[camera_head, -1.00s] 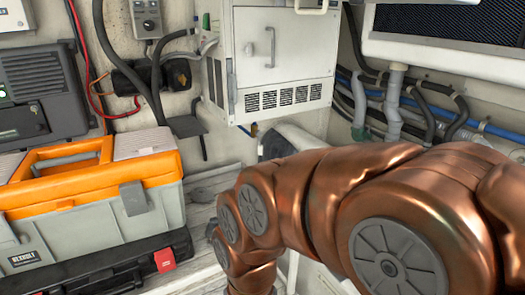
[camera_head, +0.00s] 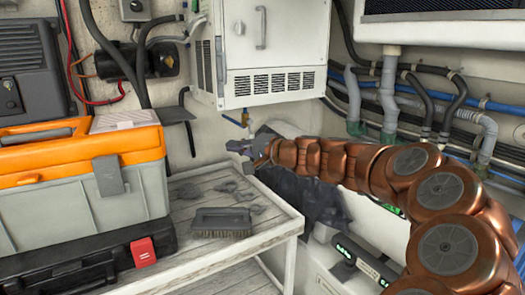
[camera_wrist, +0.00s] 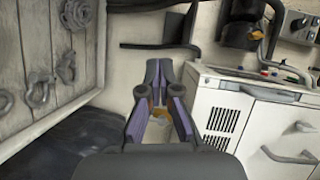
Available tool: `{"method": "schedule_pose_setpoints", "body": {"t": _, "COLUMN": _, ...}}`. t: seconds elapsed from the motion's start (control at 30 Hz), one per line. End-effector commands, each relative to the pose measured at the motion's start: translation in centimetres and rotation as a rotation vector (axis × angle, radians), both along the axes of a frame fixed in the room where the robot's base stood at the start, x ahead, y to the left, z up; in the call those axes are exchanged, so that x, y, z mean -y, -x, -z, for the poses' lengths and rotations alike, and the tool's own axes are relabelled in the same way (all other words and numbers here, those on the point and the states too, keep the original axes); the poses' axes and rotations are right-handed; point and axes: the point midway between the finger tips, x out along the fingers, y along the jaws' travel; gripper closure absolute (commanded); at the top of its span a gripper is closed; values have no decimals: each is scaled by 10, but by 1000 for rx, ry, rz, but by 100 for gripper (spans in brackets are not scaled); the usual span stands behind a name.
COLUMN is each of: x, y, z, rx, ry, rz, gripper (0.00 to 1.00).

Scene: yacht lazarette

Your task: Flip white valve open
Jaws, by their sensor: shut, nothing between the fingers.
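A small valve fitting (camera_head: 246,118) with blue and brass-yellow parts sits on the wall under the white cabinet's lower left corner. I cannot make out a clearly white valve or its lever position. My gripper (camera_head: 232,147) is just below and left of this fitting in the head view, apart from it in the picture; actual contact cannot be told. In the wrist view my gripper (camera_wrist: 158,66) has its fingertips close together, shut with nothing held. A small brass-coloured and pale part (camera_wrist: 158,116) shows through the gap between the finger links, partly hidden by them.
The white cabinet (camera_head: 275,50) stands close above and right of my gripper. A slatted bench (camera_head: 185,255) carries a brush (camera_head: 222,222) and several shackles. An orange-and-grey toolbox (camera_head: 140,200) stands at left. Pipes and hoses (camera_head: 388,95) run along the right wall.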

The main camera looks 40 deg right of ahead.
Motion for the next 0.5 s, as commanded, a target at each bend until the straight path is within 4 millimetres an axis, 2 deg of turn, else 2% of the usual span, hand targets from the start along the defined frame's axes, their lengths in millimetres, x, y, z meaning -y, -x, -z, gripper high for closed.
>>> {"method": "schedule_pose_setpoints", "body": {"t": 0.03, "x": 37, "y": -1, "z": 12, "rx": 17, "ry": -37, "rz": 74, "gripper": 100}}
{"method": "schedule_pose_setpoints", "body": {"t": 0.1, "x": 79, "y": 2, "z": 16, "rx": 42, "ry": -84, "rz": 161, "gripper": 100}}
{"method": "schedule_pose_setpoints", "body": {"t": 0.2, "x": 127, "y": 9, "z": 26, "rx": 63, "ry": -135, "rz": 261, "gripper": 100}}
{"method": "schedule_pose_setpoints", "body": {"t": 0.33, "x": 169, "y": 18, "z": 36, "rx": 78, "ry": -178, "rz": 349, "gripper": 100}}
{"method": "schedule_pose_setpoints", "body": {"t": 0.4, "x": 182, "y": 21, "z": 39, "rx": 83, "ry": -190, "rz": 374, "gripper": 100}}
{"method": "schedule_pose_setpoints", "body": {"t": 0.5, "x": 190, "y": 24, "z": 40, "rx": 87, "ry": -198, "rz": 391, "gripper": 100}}
